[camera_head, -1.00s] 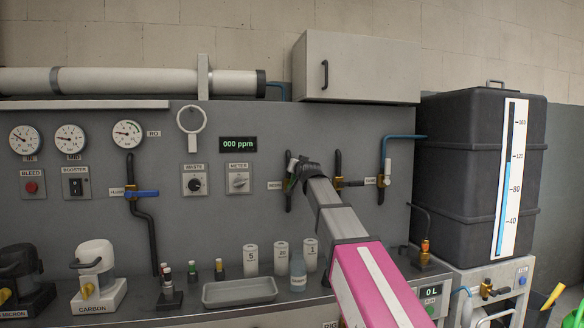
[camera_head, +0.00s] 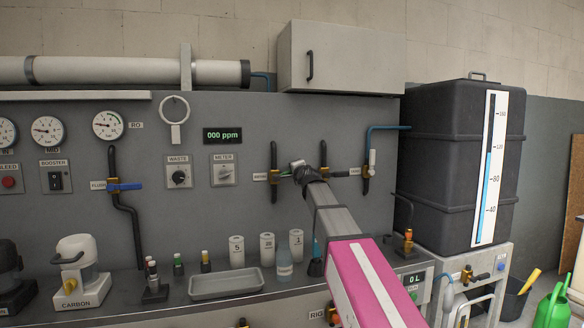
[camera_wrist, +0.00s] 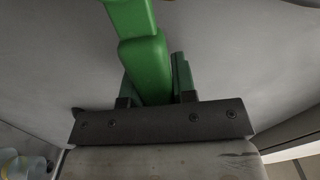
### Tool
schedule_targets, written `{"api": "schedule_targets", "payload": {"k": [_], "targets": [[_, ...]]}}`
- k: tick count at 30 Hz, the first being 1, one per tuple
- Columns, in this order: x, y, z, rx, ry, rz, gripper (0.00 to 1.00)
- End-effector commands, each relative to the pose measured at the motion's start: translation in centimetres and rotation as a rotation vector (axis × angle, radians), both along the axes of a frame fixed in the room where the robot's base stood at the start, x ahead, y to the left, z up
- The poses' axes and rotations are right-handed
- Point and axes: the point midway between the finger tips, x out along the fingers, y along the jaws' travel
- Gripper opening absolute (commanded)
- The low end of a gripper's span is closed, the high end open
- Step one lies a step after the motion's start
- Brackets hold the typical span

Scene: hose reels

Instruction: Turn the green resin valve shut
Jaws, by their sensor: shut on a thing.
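The green resin valve sits on a dark vertical pipe (camera_head: 273,160) on the grey panel, beside a small label. Its brass body (camera_head: 274,177) shows in the head view. Its lever is mostly hidden there behind my gripper (camera_head: 299,171), which is just right of the pipe. In the wrist view the green lever (camera_wrist: 146,62) runs down between the fingers of my gripper (camera_wrist: 155,90). The gripper is shut on the lever. The lever appears to point right from the pipe, close to level; its exact angle is hard to tell.
More pipes with brass valves (camera_head: 365,172) stand close to the right. A blue-handled flush valve (camera_head: 125,186) is further left. Bottles (camera_head: 284,263) and a grey tray (camera_head: 226,283) stand on the bench below. A large dark tank (camera_head: 440,150) is at right.

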Motion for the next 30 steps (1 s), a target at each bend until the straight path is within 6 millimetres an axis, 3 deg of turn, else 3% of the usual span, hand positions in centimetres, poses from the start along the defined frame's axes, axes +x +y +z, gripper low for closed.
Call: {"api": "schedule_targets", "payload": {"k": [13, 30], "targets": [[0.0, -0.4, -2.4, 0.257, 0.076, 0.000, 0.00], [0.0, -0.4, -2.9, 0.313, 0.092, 0.000, 0.00]]}}
